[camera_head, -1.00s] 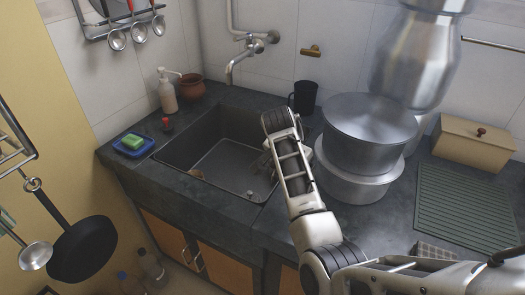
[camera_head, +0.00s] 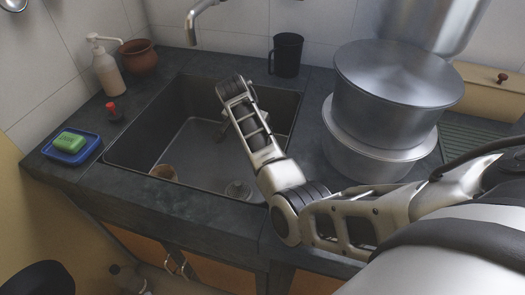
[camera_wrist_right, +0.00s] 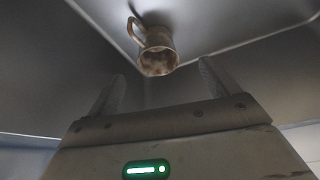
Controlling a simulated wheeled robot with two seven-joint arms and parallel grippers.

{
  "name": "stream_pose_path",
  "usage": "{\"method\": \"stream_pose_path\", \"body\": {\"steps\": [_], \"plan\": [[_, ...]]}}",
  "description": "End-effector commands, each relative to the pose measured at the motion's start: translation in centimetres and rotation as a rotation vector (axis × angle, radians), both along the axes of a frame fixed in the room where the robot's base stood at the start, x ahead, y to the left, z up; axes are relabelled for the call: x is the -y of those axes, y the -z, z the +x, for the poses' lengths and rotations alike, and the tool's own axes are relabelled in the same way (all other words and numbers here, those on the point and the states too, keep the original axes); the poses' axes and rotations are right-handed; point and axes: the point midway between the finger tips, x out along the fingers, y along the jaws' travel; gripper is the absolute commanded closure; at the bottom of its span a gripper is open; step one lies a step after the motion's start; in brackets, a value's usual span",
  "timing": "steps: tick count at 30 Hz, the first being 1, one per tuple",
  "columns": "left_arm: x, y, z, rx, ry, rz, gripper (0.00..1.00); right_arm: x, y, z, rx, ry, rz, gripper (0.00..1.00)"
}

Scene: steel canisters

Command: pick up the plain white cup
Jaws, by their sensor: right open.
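My left gripper is not in view.
A clear glass-like item (camera_head: 238,190) lies near the sink's front. A black mug (camera_head: 286,55) stands behind the sink, stacked steel pots (camera_head: 395,95) at right. A soap bottle (camera_head: 106,70), a clay pot (camera_head: 139,57) and a blue tray (camera_head: 72,157) with green soap are at left.

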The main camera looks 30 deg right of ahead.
Motion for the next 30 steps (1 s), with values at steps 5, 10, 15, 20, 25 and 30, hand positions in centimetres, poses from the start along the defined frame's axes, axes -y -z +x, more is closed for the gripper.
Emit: {"method": "stream_pose_path", "body": {"steps": [5,10,15,20,25,30], "plan": [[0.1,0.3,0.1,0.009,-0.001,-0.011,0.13,1.3,3.5,0.6,-0.002,0.001,0.000,0.13],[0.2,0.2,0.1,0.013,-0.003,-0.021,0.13,1.9,5.0,1.0,0.001,0.001,0.001,0.13],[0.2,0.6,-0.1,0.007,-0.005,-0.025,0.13,2.5,6.1,0.9,0.000,0.001,0.000,0.13],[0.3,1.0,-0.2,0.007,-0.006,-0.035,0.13,3.6,8.5,0.9,-0.001,0.000,0.000,0.13],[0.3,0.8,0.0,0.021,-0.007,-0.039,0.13,4.0,9.9,1.2,0.002,0.000,0.002,0.13],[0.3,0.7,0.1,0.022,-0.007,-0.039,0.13,4.1,9.9,1.3,0.003,0.000,0.001,0.13]]}}
